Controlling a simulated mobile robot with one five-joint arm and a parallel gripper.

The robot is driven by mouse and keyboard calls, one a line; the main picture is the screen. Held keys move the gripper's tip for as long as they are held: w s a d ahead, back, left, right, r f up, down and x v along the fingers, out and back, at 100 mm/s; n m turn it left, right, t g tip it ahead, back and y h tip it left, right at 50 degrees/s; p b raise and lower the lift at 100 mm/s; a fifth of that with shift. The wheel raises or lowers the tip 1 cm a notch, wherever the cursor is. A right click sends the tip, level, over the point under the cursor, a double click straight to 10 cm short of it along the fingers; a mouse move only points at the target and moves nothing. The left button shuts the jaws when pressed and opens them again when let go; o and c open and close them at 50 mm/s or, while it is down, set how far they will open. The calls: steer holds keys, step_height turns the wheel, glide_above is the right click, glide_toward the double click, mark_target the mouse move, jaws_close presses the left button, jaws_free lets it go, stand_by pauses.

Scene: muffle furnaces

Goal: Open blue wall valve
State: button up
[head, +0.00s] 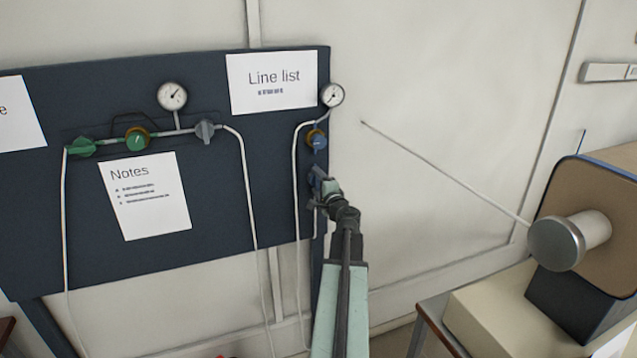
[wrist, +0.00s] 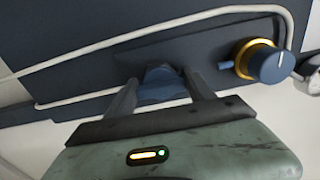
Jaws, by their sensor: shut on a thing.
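The blue wall valve (head: 316,178) is on the right edge of the dark wall panel (head: 215,215), below a blue regulator knob with a brass ring (head: 317,140). My gripper (head: 318,195) is at the valve, at the end of my outstretched arm. In the wrist view the blue valve handle (wrist: 161,84) lies between the two dark fingers of my gripper (wrist: 160,90), which is shut on it. The blue knob with its brass ring (wrist: 268,64) shows to the right in the wrist view. Part of the valve is hidden by my gripper.
A gauge (head: 332,95) sits above the knob, and a white hose (head: 297,200) runs down beside the valve.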

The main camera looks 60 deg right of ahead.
steer(key=shift+s, duration=0.1)
steer(key=o, duration=1.4)
steer(key=shift+d, duration=0.1)
steer(key=v, duration=0.8)
